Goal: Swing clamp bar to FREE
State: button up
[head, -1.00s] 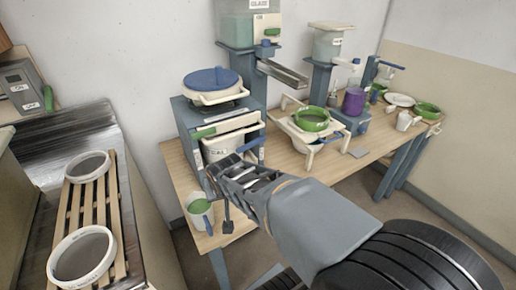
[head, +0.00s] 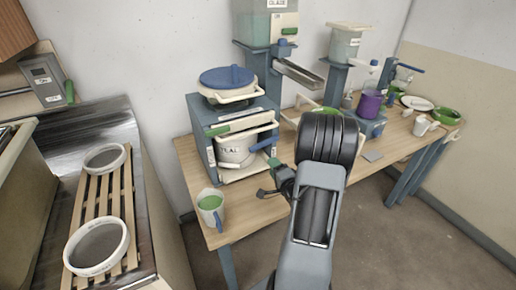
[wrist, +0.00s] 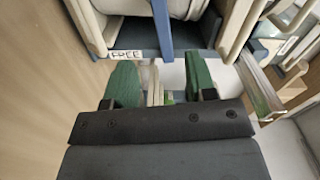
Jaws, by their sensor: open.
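A grey-blue press stand (head: 199,146) on the wooden table holds a white labelled bucket (head: 234,152). A blue bar (head: 264,144), which looks like the clamp bar's handle, sticks out at the bucket's right front. It shows upright in the wrist view (wrist: 162,28), just right of a white FREE label (wrist: 125,54) on a blue-grey edge. My gripper (head: 280,182) is right of and below the bar in the head view. In the wrist view my gripper's green fingers (wrist: 160,82) are spread, with the bar's lower end beyond the gap between them. I see no contact. Which label the bar points to is unclear.
A green-filled jug (head: 211,210) stands at the table's front left corner. A blue-lidded pot (head: 228,82) sits on the stand. A metal chute (head: 300,74) is behind. Slatted racks with white sieves (head: 97,247) are left. A purple cup (head: 369,103) is right.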

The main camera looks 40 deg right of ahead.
aim_at(258, 148)
jog(key=w, duration=0.4)
jog(key=w+d+p, duration=0.1)
jog(key=w, duration=0.3)
jog(key=w+p, duration=0.1)
jog(key=w, duration=0.4)
jog(key=shift+d, duration=0.35)
grip_shut()
